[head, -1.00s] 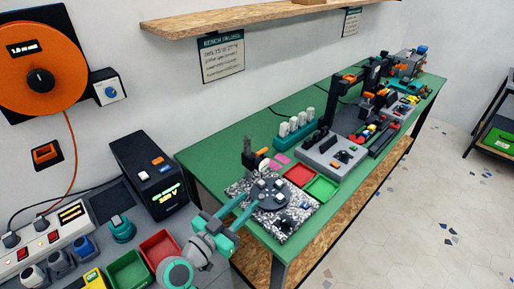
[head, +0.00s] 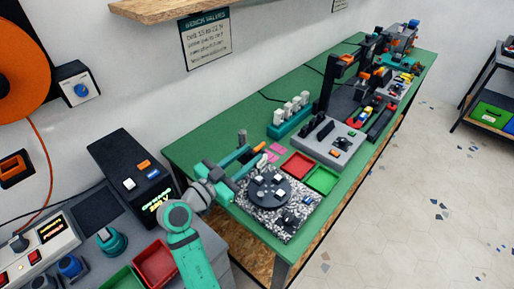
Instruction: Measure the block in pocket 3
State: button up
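A dark round plate with pockets (head: 269,190) sits on a speckled granite slab (head: 252,212) at the near end of the green bench. Small pale blocks stand in it, one near its back (head: 259,179) and one at its right (head: 281,193). Pocket numbers are too small to read, so I cannot tell which is pocket 3.
A red tray (head: 298,165) and a green tray (head: 321,180) lie right of the plate. Pink notes (head: 272,149) and a teal rack of white pieces (head: 289,118) are behind. A grey machine (head: 328,146) stands farther along. A black box (head: 133,172) stands left of my arm.

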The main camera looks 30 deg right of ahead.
aim_at(258, 147)
jog(key=shift+x, duration=2.25)
grip_shut()
